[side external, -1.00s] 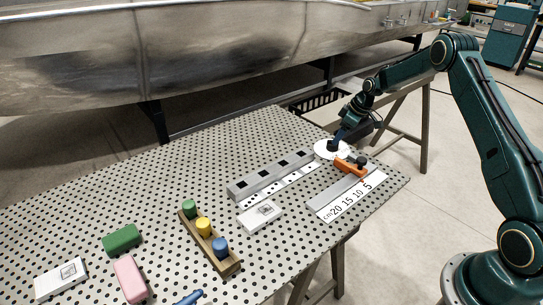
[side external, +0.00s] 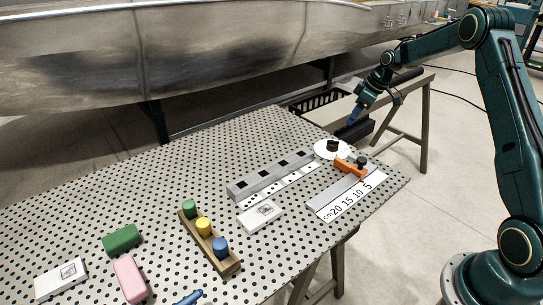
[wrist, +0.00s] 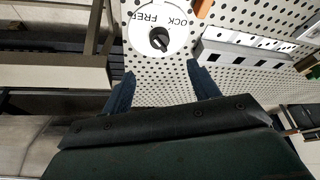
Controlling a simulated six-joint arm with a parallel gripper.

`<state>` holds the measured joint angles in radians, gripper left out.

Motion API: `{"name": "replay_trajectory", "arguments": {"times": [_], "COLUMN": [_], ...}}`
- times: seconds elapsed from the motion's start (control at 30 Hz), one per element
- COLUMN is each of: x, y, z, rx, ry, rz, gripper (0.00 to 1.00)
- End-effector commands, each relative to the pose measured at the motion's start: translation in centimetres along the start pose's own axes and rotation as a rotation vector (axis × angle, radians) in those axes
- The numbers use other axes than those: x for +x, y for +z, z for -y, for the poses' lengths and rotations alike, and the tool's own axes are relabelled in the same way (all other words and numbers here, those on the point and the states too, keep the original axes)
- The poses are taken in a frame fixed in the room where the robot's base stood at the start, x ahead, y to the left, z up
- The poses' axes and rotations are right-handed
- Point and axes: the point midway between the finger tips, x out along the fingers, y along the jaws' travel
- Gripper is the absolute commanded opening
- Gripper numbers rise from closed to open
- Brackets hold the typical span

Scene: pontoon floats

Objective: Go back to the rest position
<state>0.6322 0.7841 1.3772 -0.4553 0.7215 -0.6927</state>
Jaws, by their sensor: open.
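My gripper (side external: 354,116) is above the far right part of the perforated table, raised clear of it. In the wrist view its two blue fingers (wrist: 163,84) are apart with nothing between them. A white disc (side external: 322,152) with a black knob (side external: 333,146) lies on the table below and to the left of my gripper. The disc also shows in the wrist view (wrist: 176,22), with printed letters and its black knob (wrist: 159,39), beyond the fingertips. My gripper does not touch it.
Near the disc are an orange clamp (side external: 350,167), a ruler plate (side external: 350,198) and a grey slotted rail (side external: 262,180). A wooden rack (side external: 188,230) holds green, yellow and blue pegs. A black crate (side external: 318,102) stands behind the table. A metal hull (side external: 200,60) runs along the back.

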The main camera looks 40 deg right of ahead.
Motion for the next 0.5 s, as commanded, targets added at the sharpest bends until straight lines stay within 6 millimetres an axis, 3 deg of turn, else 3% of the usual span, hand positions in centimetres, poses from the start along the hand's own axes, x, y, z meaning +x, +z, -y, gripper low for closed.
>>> {"name": "replay_trajectory", "arguments": {"times": [0.27,0.5], "x": [-0.7,-3.9], "y": [-0.5,-2.3], "z": [0.6,3.6], "rx": [0.001,0.017], "ry": [0.004,0.022], "rz": [0.000,0.008], "gripper": [0.60,0.60]}}
